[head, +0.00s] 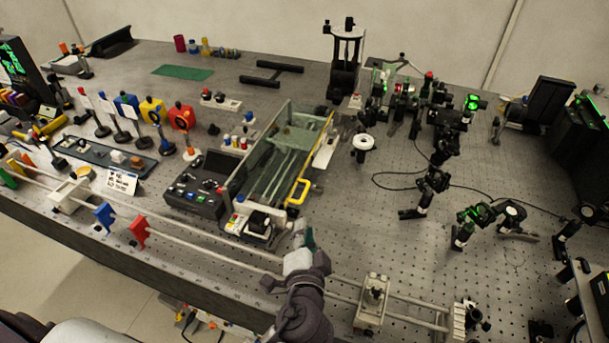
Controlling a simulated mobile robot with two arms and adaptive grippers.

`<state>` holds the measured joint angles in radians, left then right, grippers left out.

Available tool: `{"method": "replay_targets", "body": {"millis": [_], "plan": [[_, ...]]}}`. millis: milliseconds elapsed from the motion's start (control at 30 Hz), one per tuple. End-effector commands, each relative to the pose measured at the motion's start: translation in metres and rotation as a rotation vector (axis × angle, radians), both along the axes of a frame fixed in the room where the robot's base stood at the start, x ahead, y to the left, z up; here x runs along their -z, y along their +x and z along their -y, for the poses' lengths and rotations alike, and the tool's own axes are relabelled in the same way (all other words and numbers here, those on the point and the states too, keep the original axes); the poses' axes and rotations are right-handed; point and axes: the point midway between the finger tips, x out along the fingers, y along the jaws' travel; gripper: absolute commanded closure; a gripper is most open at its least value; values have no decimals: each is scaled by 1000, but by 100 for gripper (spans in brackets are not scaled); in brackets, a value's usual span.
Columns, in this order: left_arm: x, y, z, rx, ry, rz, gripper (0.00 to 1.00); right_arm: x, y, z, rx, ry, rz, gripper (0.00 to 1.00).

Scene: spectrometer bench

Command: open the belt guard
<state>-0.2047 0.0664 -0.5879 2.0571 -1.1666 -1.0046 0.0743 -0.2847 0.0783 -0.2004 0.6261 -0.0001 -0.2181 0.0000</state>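The belt guard (262,150) looks like a clear, greenish panelled cover over a small conveyor in the middle of the bench. A yellow handle (299,191) is at its front right corner. The cover appears to lie down over the belt, though its exact angle is hard to tell. My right gripper is not in view.
A dark control box (196,190) stands left of the conveyor. A long rail (220,252) with red and blue holders runs along the front edge. A white round knob (363,142) and black optics mounts (433,181) stand to the right. Some perforated bench right of the handle is clear.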

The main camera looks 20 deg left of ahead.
Motion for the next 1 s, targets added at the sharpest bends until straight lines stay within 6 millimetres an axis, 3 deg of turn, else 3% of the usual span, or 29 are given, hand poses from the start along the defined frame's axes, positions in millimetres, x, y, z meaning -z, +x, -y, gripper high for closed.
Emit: {"method": "replay_targets", "body": {"millis": [267,533,800,1000], "plan": [[2,18,-6,0,2,0,79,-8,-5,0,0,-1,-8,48],[13,71,-23,-1,4,-2,79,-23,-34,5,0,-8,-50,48],[26,114,-37,-1,1,-1,79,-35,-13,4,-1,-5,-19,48],[31,127,-41,-1,-1,-3,79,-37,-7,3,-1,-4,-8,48]]}}
